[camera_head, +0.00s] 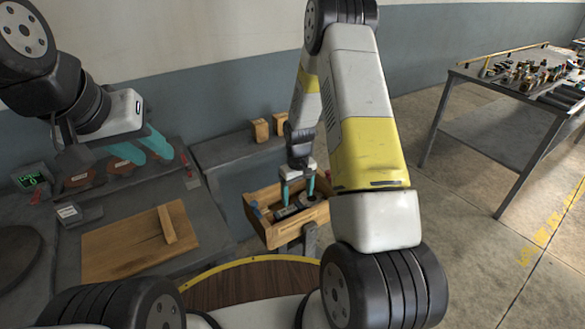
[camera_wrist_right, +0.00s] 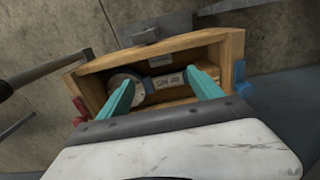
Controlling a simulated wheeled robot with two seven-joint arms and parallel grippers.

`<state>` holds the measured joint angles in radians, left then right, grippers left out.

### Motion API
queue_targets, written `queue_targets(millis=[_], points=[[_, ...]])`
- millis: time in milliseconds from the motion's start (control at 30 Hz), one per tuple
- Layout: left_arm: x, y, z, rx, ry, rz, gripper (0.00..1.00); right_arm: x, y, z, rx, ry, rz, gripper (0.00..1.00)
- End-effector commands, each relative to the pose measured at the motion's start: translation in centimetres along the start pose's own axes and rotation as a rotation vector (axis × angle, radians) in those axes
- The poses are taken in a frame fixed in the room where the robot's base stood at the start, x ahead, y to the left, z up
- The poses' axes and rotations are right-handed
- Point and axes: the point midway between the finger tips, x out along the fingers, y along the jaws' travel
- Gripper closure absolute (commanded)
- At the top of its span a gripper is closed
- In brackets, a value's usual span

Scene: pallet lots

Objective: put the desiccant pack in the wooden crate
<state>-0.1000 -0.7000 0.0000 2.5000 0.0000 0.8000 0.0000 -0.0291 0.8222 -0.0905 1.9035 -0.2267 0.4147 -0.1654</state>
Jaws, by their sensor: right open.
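The wooden crate (camera_head: 262,226) stands low in the middle of the head view; its wooden wall (camera_wrist_right: 236,50) also shows in the right wrist view. My right gripper (camera_head: 298,190) points down into it, its teal fingers (camera_wrist_right: 162,95) apart. A dark item with a pale printed label (camera_wrist_right: 166,80) lies inside, between and beyond the fingers; I cannot tell whether it is the desiccant pack. A round grey item (camera_wrist_right: 126,84) lies beside it, partly hidden by a finger. My left gripper (camera_head: 144,149) is open and appears empty above the left bench.
A wooden board (camera_head: 120,248) lies on the left bench, with a small device (camera_head: 70,213) beside it. A table with many small items (camera_head: 530,75) stands at far right. The right floor is clear.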

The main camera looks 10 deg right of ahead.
Motion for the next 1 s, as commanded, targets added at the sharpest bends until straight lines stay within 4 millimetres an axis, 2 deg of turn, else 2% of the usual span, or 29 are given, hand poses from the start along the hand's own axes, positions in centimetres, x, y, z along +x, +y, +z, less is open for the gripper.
queue_targets(millis=[133, 267, 400, 600, 800, 1000], points=[[0.0, 0.0, 0.0, 0.0, 0.0, 0.0, 0.64, -6.5, 0.1, -0.4, 0.039, 0.064, 0.005, 0.25], [0.0, 0.0, 0.0, 0.0, 0.0, 0.0, 0.64, -14.2, -0.5, 0.6, 0.086, 0.138, 0.002, 0.25], [0.0, 0.0, 0.0, 0.0, 0.0, 0.0, 0.64, -21.6, -1.6, 3.0, 0.134, 0.216, -0.007, 0.25], [0.0, 0.0, 0.0, 0.0, 0.0, 0.0, 0.64, -30.1, -3.9, 8.1, 0.19, 0.33, -0.026, 0.25], [0.0, 0.0, 0.0, 0.0, 0.0, 0.0, 0.64, -35.8, -6.7, 14.4, 0.235, 0.442, -0.051, 0.25], [0.0, 0.0, 0.0, 0.0, 0.0, 0.0, 0.64, -38.3, -9.1, 19.6, 0.264, 0.528, -0.075, 0.25]])
